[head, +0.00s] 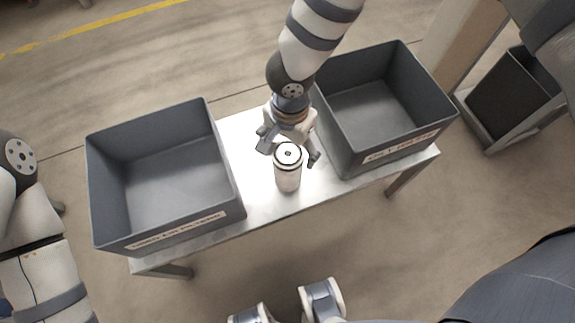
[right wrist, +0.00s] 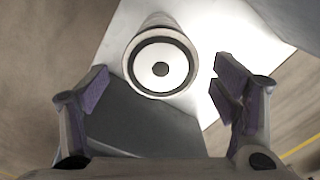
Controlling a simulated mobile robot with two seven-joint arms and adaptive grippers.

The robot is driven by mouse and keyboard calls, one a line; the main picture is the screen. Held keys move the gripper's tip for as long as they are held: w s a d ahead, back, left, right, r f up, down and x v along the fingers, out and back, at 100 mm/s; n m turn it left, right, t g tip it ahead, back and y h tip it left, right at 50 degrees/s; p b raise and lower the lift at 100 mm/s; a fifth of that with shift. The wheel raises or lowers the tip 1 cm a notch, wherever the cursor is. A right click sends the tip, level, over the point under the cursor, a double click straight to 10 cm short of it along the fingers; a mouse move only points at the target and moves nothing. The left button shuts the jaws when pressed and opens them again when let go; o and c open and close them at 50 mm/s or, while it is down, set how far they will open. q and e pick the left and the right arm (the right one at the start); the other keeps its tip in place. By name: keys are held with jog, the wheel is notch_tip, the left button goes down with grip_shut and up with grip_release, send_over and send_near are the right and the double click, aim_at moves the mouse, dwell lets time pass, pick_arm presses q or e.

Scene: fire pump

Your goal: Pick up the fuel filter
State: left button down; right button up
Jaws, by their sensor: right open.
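The fuel filter (head: 288,172) is a white cylinder with a dark ring and a dark centre hole on its top. It stands upright on the table between two grey bins. My right gripper (head: 288,155) is open just behind and above it, its fingers spread to either side. In the right wrist view the filter (right wrist: 160,68) shows end-on, ahead of and between the two open fingers (right wrist: 165,88), apart from both. My left gripper is not seen; only part of my left arm shows at the left edge of the head view.
A labelled grey bin (head: 165,235) stands on the left of the metal table (head: 262,205), another (head: 385,155) on the right. Both look empty. The bins' walls leave a narrow strip around the filter. A dark bin in a frame (head: 510,95) stands on the floor at right.

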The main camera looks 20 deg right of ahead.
aim_at(289, 155)
jog(key=f, duration=0.3)
jog(key=shift+s+a+f+b, duration=0.15)
jog(key=shift+s+f+b, duration=0.05)
jog(key=shift+f+b, duration=0.15)
jog(key=shift+w+f, duration=0.15)
jog(key=shift+f, duration=0.2)
grip_shut()
jog(key=shift+r, duration=0.1)
